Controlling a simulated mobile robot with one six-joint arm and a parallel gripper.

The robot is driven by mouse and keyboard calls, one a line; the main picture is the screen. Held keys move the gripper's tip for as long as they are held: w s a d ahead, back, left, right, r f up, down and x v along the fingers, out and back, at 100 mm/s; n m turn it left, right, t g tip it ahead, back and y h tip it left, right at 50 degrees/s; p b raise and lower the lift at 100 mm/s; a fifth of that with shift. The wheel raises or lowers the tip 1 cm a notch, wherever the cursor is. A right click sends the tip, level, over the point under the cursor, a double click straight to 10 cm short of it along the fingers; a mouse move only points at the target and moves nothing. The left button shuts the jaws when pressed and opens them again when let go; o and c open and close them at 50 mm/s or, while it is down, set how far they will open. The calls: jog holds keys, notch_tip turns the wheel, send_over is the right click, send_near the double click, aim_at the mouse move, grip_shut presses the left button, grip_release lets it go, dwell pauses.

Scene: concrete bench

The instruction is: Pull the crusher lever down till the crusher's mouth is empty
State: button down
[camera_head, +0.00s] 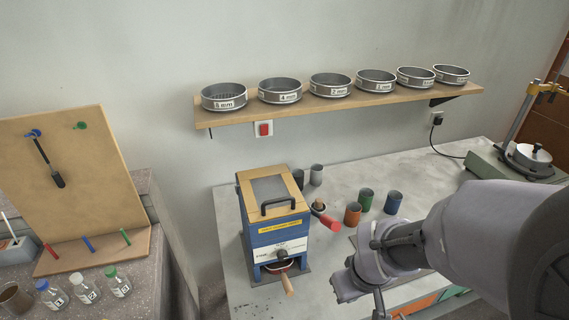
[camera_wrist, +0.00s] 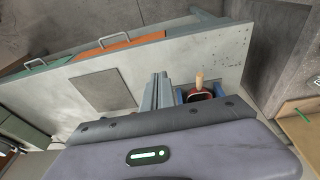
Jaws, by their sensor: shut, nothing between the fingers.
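The crusher (camera_head: 280,228) is a blue box with a wooden-framed top, a grey panel and a black handle on it, standing on the concrete bench. A lever with a red grip (camera_head: 328,219) sticks out at its right side. Its mouth cannot be made out, so I cannot tell whether anything is in it. A wooden-handled pan (camera_head: 286,282) sits in the low front opening; its handle (camera_wrist: 200,78) also shows in the wrist view. My gripper (camera_head: 342,287) is shut and empty, to the right of the crusher's front and apart from the red grip.
Orange (camera_head: 353,214), green (camera_head: 365,201) and blue (camera_head: 393,202) cups stand right of the lever. A shelf (camera_head: 380,100) of labelled sieves hangs behind. A grey plate (camera_wrist: 103,90) lies on the bench. Orange and teal drawers with handles are along the front.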

jog(key=w+a+r+p, duration=0.1)
jog(key=w+r+p, duration=0.3)
jog(key=r, duration=0.3)
jog(key=w+a+r+n+p, duration=0.1)
jog(key=w+a+r+p, duration=0.1)
jog(key=w+r+p, duration=0.3)
jog(key=w+a+r+p, duration=0.2)
jog(key=w+r+p, duration=0.2)
jog(key=r+p, duration=0.4)
notch_tip(320, 180, up, 3)
jog(key=shift+w+a+r+t+h, duration=0.1)
jog(key=shift+w+a+t+h, duration=0.1)
jog(key=shift+t+h, duration=0.15)
jog(key=b, duration=0.1)
send_over(333, 220)
jog(key=f, duration=1.2)
jog(key=shift+s+a, duration=0.4)
jog(key=shift+s+d+f, duration=0.25)
jog(key=shift+s+f, duration=0.1)
jog(key=shift+f, duration=0.1)
